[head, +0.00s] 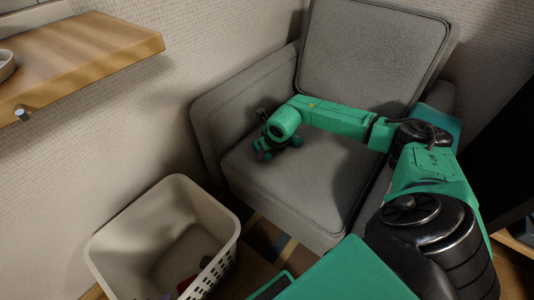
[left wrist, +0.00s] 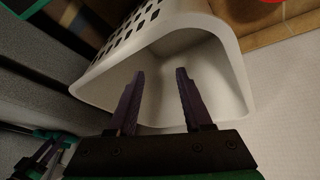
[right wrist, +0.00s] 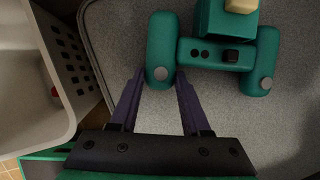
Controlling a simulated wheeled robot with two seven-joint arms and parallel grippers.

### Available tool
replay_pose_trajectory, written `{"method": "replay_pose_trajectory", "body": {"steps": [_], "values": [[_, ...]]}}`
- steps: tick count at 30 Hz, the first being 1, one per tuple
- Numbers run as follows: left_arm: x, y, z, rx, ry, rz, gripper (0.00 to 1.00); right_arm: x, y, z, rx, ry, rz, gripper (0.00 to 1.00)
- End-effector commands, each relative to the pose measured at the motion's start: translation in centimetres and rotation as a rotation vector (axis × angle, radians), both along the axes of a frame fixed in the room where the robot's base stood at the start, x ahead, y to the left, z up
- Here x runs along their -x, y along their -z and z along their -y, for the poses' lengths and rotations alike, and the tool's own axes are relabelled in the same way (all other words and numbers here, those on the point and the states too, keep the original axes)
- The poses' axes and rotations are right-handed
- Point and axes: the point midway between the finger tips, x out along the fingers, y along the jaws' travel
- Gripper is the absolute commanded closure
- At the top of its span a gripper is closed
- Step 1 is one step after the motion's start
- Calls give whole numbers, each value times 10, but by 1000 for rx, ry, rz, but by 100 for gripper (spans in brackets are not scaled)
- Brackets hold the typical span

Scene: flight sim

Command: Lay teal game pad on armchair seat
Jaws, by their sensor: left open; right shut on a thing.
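The teal game pad (right wrist: 213,53) has two rounded grips and dark buttons, and a teal block with a cream top shows beyond it in the right wrist view. My right gripper (right wrist: 161,73) is shut on its left grip. In the head view the pad (head: 266,152) is small and partly hidden by my right wrist, over the left part of the grey armchair seat (head: 318,195). I cannot tell whether it touches the cushion. My left gripper (left wrist: 160,72) is open and empty, with the white basket behind its fingers in the left wrist view.
The white basket (head: 128,211) stands on the floor in front of the armchair, with a few small items inside. A wooden shelf (head: 95,58) juts out at upper left. The armchair's backrest (head: 370,50) rises behind the seat. The seat's front is bare.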

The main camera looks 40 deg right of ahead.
Motion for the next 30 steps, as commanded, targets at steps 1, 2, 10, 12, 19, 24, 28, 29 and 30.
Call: {"method": "replay_pose_trajectory", "body": {"steps": [1,2,10,12,19,24,28,29,30], "values": [[-1,3,2,8,1,12,50,0,5,0,-1,0,2,100],[-2,3,3,11,1,16,50,-1,5,0,-1,0,2,100],[-2,2,3,10,1,16,50,0,5,0,0,-1,0,23],[-2,2,3,10,1,15,50,0,4,0,0,-1,0,23],[-1,1,2,7,1,11,50,0,1,0,0,-1,1,23],[9,-18,-16,-48,-13,-73,50,11,-27,0,3,-2,3,23],[26,-37,-38,-111,-35,-182,50,25,-61,-1,4,-2,2,23],[30,-41,-42,-122,-40,-204,50,28,-69,-2,3,-1,3,23],[35,-46,-47,-136,-46,-232,50,32,-78,-2,4,-2,3,23]]}}
